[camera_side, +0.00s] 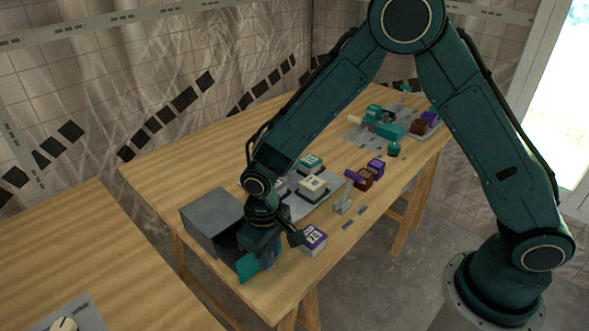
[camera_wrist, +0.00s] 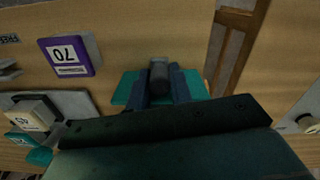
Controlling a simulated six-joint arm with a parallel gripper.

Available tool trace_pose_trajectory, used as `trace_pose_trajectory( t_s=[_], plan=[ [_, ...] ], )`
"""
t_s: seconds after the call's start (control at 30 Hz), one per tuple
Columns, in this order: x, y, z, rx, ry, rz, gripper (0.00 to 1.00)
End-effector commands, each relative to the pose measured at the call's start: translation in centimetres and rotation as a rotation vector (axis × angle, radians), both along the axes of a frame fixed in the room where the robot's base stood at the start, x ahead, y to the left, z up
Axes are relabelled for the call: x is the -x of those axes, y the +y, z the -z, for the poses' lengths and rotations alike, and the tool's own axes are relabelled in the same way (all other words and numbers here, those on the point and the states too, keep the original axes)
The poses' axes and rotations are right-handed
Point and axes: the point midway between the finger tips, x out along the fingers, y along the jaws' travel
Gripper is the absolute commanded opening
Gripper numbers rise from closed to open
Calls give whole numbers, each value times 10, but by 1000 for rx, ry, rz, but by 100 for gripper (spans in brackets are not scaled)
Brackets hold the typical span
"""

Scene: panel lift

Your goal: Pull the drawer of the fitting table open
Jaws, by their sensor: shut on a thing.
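The grey drawer cabinet (camera_side: 207,214) stands near the front left end of the fitting table (camera_side: 282,298). The drawer's teal front (camera_side: 247,267) shows below it in the side view, with a dark gap between front and cabinet, so the drawer appears pulled out some way. My gripper (camera_side: 270,260) is at this front and hides part of it. In the wrist view my gripper (camera_wrist: 160,88) is shut on the grey handle (camera_wrist: 159,74), with the teal drawer front (camera_wrist: 126,88) showing on both sides of the fingers. The drawer's inside is mostly hidden.
A purple and white block marked 70 (camera_side: 313,239) stands close right of my gripper; it shows in the wrist view (camera_wrist: 68,57). A grey tray (camera_side: 325,192) with several labelled blocks lies behind. Another wooden table (camera_side: 95,250) is at the left, across a gap.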

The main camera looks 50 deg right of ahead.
Motion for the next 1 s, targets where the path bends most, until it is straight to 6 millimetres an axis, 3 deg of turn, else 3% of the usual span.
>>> trace_pose_trajectory(
  t_s=[0.2, 0.47, 0.5, 0.6, 1.0],
  plan=[
    [16, 1, -1, -3, -1, -4, 0],
    [16, 1, -1, -3, -1, -4, 0],
    [16, 1, -1, -3, -1, -4, 24],
    [16, 1, -1, -3, -1, -3, 43],
    [16, 0, -2, -2, -2, -2, 43]
  ],
)
